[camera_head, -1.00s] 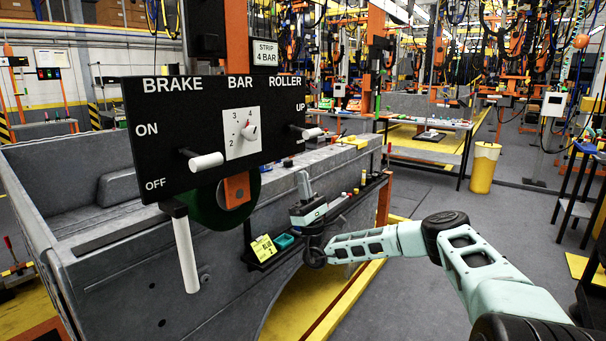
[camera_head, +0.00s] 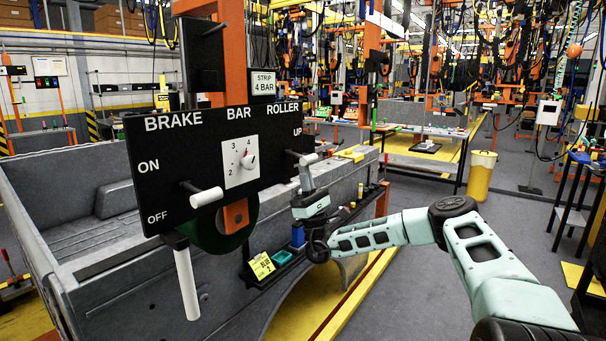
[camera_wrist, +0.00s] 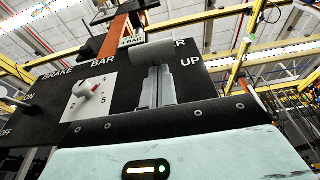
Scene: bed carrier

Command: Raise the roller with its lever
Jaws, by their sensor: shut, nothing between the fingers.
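The black control panel (camera_head: 165,165) has BRAKE, BAR and ROLLER labels. The roller lever (camera_head: 308,159) is a short white handle on a dark stem at the panel's right end, below the word UP. My gripper (camera_head: 305,166) points upward with its fingers shut and empty, its tips just under the lever handle. In the wrist view the white roller handle (camera_wrist: 150,58) lies at the tips of the shut fingers (camera_wrist: 160,85); whether they touch I cannot tell.
The brake lever (camera_head: 206,197) and the BAR dial (camera_head: 248,162) sit left on the same panel. A white bar (camera_head: 187,285) hangs below it. The grey bed (camera_head: 110,270) stands behind, with a ledge bearing a yellow card (camera_head: 262,266). Open floor lies right.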

